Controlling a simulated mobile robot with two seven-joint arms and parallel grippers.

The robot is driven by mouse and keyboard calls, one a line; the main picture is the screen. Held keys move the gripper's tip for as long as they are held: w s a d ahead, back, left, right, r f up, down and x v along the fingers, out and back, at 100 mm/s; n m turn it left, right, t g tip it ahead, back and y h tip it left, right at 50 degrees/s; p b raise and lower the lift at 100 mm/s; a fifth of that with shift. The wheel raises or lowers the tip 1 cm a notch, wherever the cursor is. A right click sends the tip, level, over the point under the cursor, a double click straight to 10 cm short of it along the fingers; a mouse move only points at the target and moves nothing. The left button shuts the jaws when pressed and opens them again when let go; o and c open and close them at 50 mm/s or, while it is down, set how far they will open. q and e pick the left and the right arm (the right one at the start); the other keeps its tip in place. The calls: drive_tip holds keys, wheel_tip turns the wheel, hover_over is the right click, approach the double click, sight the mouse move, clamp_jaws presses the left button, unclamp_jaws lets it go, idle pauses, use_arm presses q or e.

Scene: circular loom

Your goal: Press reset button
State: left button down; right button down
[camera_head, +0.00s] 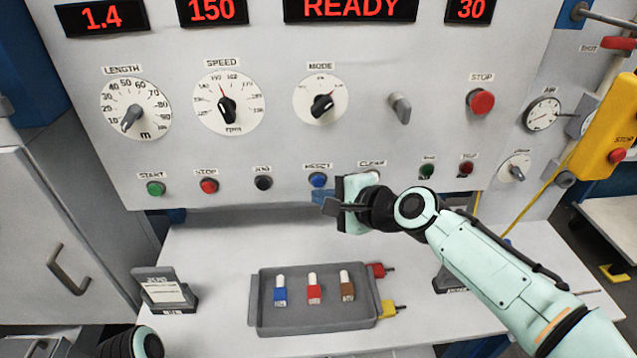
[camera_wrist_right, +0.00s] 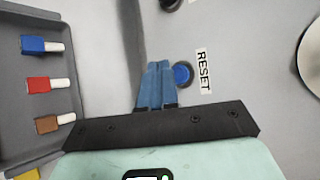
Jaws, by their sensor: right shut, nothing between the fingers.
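The blue reset button (camera_head: 318,180) sits in the lower row of the grey panel, under its RESET label. In the right wrist view the button (camera_wrist_right: 183,74) shows just right of my fingertips, beside the RESET label (camera_wrist_right: 203,72). My right gripper (camera_head: 324,200) is shut and empty, its blue fingers just below the button in the head view. In the right wrist view its fingertips (camera_wrist_right: 158,68) lie close beside the button. I cannot tell whether they touch it or the panel. My left gripper is out of view; only a dark arm part shows at the bottom left.
Other buttons flank reset: black jog (camera_head: 263,183) on the left, white clear (camera_head: 372,174) on the right, partly behind my gripper. A grey tray (camera_head: 262,325) with small coloured bottles lies on the table below. The READY display (camera_head: 350,8) is lit.

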drive_tip(key=s, duration=0.4)
drive_tip(key=shift+s+d, duration=0.15)
drive_tip(key=shift+s, duration=0.1)
idle(1.3)
